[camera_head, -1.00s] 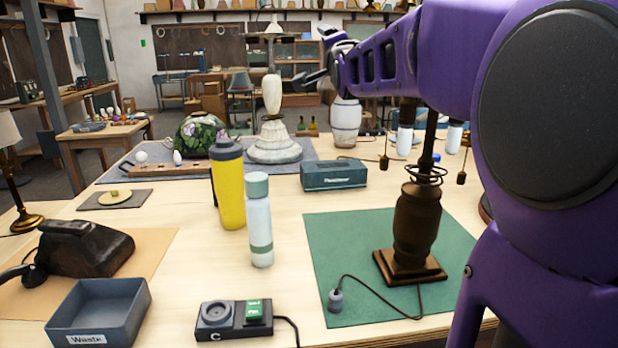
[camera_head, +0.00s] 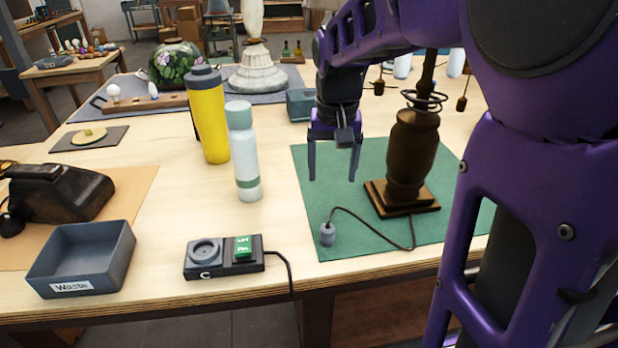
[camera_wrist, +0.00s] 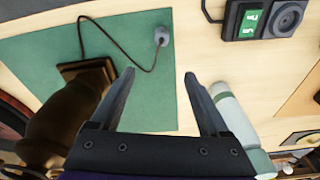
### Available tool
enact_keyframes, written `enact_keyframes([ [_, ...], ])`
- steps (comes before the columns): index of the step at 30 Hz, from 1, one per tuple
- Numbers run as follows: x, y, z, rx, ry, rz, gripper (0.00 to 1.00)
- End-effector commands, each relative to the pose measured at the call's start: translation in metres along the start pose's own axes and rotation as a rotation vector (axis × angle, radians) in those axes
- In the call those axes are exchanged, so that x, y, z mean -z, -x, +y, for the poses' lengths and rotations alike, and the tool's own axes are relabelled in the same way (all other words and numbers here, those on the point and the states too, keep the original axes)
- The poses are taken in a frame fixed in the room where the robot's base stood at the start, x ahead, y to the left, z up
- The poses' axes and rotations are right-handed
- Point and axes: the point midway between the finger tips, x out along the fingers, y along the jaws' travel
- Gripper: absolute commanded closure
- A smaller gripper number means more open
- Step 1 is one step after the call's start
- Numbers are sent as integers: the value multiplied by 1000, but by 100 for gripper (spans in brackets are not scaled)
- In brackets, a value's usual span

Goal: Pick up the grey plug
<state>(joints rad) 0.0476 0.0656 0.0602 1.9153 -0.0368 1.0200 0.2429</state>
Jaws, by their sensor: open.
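The grey plug (camera_head: 327,234) stands on the left front part of the green mat (camera_head: 322,178), its dark cord curving to the brown lamp base (camera_head: 404,160). In the wrist view the plug (camera_wrist: 161,36) is at the top middle, beyond the fingertips, near the mat's edge. My gripper (camera_head: 332,178) is open and empty, pointing down above the mat, behind the plug in the head view. Its two fingers also show in the wrist view (camera_wrist: 159,75), spread apart, with the plug outside them and apart from them.
The lamp base stands right of my gripper. A pale bottle (camera_head: 245,160) and a yellow bottle (camera_head: 207,115) stand to the left. The mat around the plug is clear.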

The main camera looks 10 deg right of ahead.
Motion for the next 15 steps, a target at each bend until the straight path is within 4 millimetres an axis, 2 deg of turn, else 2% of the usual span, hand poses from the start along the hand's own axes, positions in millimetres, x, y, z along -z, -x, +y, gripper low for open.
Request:
enact_keyframes([
  [5, -8, -23, 0, -4, 20, -31, 21],
  [15, -10, -96, 0, -3, 19, -28, 21],
])
